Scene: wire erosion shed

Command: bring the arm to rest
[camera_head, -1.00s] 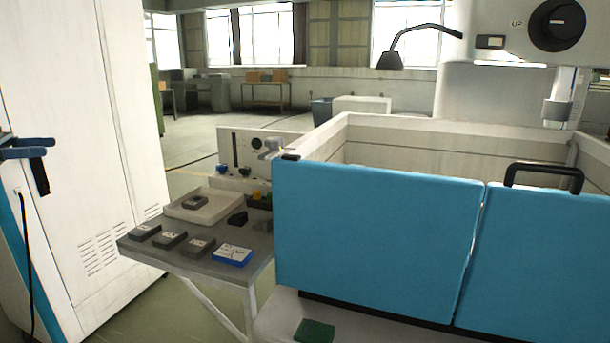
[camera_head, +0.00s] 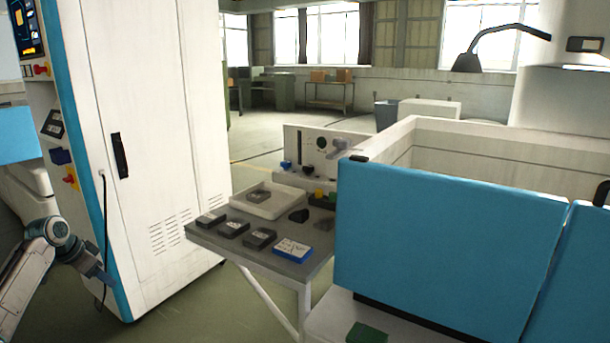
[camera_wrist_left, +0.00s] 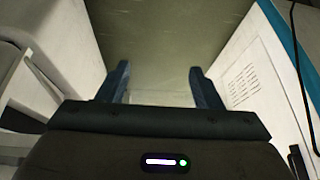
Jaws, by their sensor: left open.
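My left gripper (camera_head: 101,276) is low at the left of the head view, in front of the lower part of the white cabinet (camera_head: 165,120). Its arm comes in from the left edge and bends down to it. In the left wrist view the two blue fingers (camera_wrist_left: 158,73) stand wide apart, with nothing between them and green floor (camera_wrist_left: 155,40) beyond. My right gripper is not in view.
A grey side table (camera_head: 270,262) holds a white tray (camera_head: 268,206), several dark blocks and a blue-and-white box (camera_head: 293,249). Right of it stands a machine tub with blue panels (camera_head: 445,250).

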